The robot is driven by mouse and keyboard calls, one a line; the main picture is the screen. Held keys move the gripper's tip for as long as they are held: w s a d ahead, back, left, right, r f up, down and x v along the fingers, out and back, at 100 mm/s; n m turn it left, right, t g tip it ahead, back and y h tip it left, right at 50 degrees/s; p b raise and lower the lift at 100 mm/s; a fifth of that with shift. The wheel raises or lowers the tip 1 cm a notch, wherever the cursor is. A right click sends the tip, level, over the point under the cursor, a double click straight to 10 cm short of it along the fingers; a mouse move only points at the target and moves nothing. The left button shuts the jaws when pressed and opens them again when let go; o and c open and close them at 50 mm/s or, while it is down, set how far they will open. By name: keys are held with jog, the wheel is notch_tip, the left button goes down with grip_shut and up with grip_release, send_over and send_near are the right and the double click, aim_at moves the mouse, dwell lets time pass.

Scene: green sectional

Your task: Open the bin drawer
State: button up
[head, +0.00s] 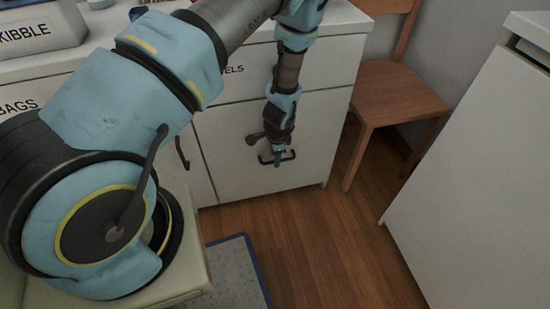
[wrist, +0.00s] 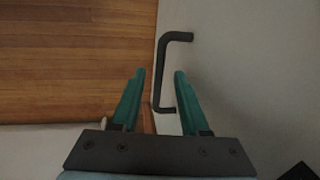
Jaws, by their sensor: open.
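The large white lower drawer front (head: 226,150) stands to the right of a narrower cabinet door. Any label on it is hidden or not visible. Its dark bar handle (head: 291,156) is partly behind my gripper (head: 279,159). In the wrist view the white front fills the right side, and the black handle (wrist: 162,75) sticks out from it. My gripper (wrist: 159,76) is open, its two green fingers apart. The handle bar appears between the fingertips in that view. I cannot tell whether either finger touches it. The drawer looks shut.
A drawer with a label ending "ELS" (head: 234,70) is above. A wooden chair (head: 390,95) stands right of the cabinet, and a white unit (head: 480,180) is farther right. Wooden floor (head: 310,240) is clear in front, beside a grey mat (head: 235,272).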

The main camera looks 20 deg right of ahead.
jog(key=shift+w+f, duration=0.1)
jog(key=shift+f, duration=0.35)
grip_shut()
dwell(1.2)
